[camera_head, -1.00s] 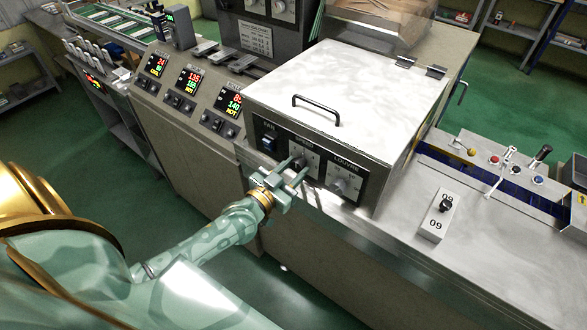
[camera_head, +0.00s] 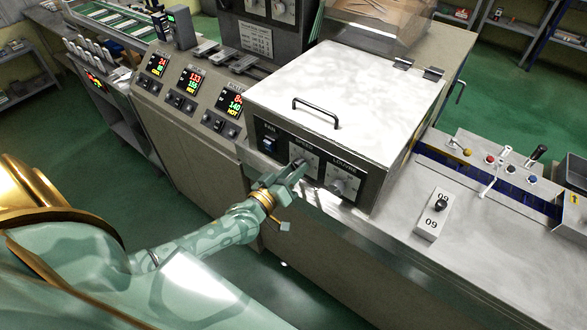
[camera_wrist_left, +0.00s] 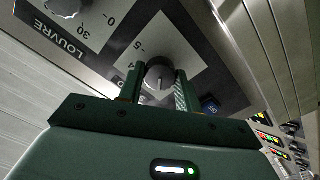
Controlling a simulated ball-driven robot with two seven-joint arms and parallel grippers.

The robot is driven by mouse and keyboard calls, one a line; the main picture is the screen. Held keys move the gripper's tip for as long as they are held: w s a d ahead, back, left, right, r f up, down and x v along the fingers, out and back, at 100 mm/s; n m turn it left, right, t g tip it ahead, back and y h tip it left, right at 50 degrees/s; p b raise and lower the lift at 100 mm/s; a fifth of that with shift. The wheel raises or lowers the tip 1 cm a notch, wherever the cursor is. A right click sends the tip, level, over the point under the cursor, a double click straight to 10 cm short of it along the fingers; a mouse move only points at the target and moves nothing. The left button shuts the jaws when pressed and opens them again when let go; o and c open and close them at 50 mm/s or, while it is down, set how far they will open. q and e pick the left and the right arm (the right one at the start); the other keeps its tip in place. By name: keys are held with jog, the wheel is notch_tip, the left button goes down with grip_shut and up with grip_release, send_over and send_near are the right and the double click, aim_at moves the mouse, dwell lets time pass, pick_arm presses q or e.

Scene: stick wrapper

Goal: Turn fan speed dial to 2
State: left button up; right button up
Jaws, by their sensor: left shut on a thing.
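The dial is on the dark front panel (camera_head: 318,169) of a white-topped box. Part of the scale is covered by the fingers, and I cannot tell which number the dial points to. My right gripper is not in view.
The louvre dial (camera_head: 341,184) is right of the speed dial, and a blue fan switch (camera_head: 268,144) is left of it. The white lid (camera_head: 350,95) with a black handle (camera_head: 315,112) is above. The metal counter (camera_head: 400,225) extends right.

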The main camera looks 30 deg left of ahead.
pick_arm(q)
jog(key=shift+n, duration=0.4)
jog(key=o, duration=1)
jog(key=shift+s, duration=0.1)
jog(key=s+a, duration=0.1)
jog(key=s, duration=1.5)
jog(key=shift+a, duration=0.3)
jog(key=shift+f, duration=0.15)
